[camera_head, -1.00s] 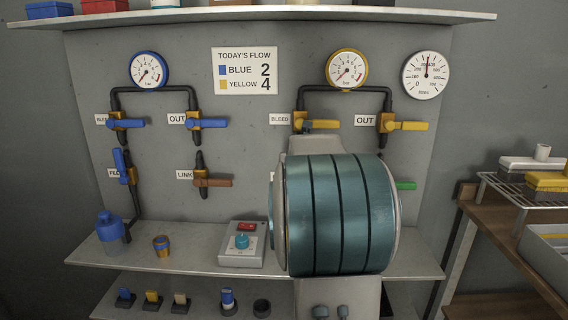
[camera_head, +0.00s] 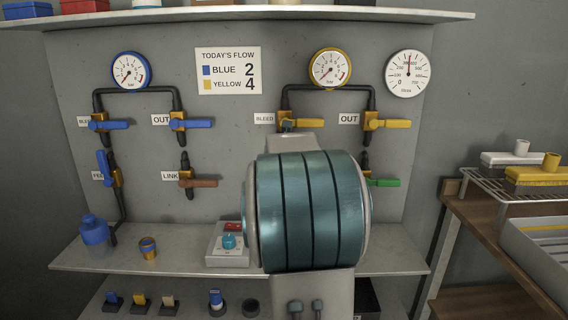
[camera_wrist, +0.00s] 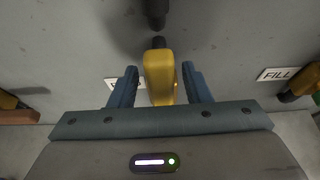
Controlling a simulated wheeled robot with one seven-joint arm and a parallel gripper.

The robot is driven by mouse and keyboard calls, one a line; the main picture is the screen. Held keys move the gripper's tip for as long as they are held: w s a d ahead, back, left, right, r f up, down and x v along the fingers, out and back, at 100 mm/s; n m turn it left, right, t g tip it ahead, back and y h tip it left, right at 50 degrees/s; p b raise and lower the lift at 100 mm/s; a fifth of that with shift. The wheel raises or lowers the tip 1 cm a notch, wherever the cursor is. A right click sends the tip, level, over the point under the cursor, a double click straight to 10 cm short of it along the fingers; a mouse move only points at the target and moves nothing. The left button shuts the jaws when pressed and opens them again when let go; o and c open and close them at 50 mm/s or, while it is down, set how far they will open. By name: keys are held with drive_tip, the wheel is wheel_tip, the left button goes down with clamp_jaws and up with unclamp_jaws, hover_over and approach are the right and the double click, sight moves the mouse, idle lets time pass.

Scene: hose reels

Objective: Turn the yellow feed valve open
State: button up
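The yellow valve handle (camera_wrist: 159,78) stands upright in the wrist view, below a dark pipe end and in line with it. My gripper (camera_wrist: 160,70) is open, with one blue finger on each side of the handle. Narrow gaps show between the handle and both fingers. A white label behind the left finger is mostly covered. In the head view my own teal arm hides this valve and my gripper.
On the panel, the yellow out valve (camera_head: 392,124), yellow bleed valve (camera_head: 303,123), green handle (camera_head: 383,183) and link valve (camera_head: 198,183) surround my arm. A control box (camera_head: 228,247) stands on the shelf left of it.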

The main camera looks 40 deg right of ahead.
drive_tip(key=p+v, duration=0.4)
drive_tip(key=v, duration=0.9)
drive_tip(key=shift+s+a, duration=0.3)
drive_tip(key=shift+r, duration=0.15)
